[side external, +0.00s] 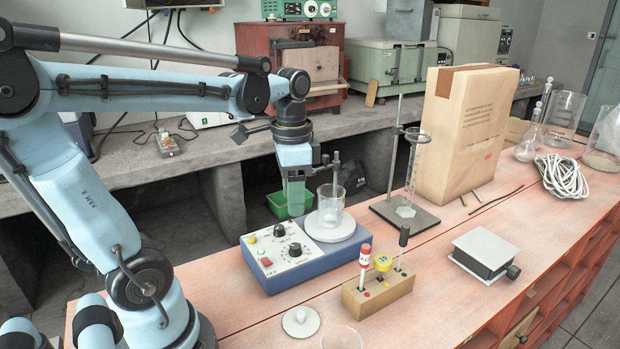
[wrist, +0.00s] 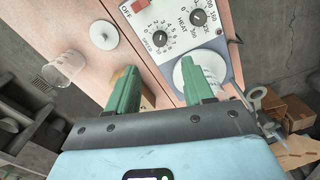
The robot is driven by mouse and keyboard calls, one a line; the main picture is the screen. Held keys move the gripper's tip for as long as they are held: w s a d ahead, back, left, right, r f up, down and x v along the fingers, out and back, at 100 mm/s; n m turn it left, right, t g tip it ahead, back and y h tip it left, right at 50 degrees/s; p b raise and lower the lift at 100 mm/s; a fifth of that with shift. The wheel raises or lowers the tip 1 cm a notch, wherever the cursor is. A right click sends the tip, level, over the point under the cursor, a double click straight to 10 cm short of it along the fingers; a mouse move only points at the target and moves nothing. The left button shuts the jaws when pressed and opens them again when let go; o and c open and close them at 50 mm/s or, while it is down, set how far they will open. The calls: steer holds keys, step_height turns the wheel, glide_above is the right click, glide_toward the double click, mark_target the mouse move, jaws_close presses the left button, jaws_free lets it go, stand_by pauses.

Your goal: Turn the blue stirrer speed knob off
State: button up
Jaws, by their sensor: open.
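The blue stirrer (side external: 318,266) stands on the pink bench with a white control panel facing up. Two dark knobs sit on the panel; I see no blue knob. The knob with a numbered dial (wrist: 160,39) is nearer the red switch (wrist: 138,5); the other, beside the word HEAT (wrist: 198,17), is farther right. My gripper (wrist: 160,84) is open and empty. In the side view it (side external: 296,205) hangs above the stirrer, by the plate and apart from the knobs.
A glass beaker (side external: 331,205) stands on the stirrer's white plate beside my gripper, with a clamp rod close behind. A wooden block (side external: 377,296) holding several upright items, a white lidded disc (side external: 300,321) and a glass beaker (wrist: 64,67) are nearby.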

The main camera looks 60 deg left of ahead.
mark_target(295, 246)
steer(key=shift+f, duration=5.45)
steer(key=shift+c, duration=0.3)
jaws_close()
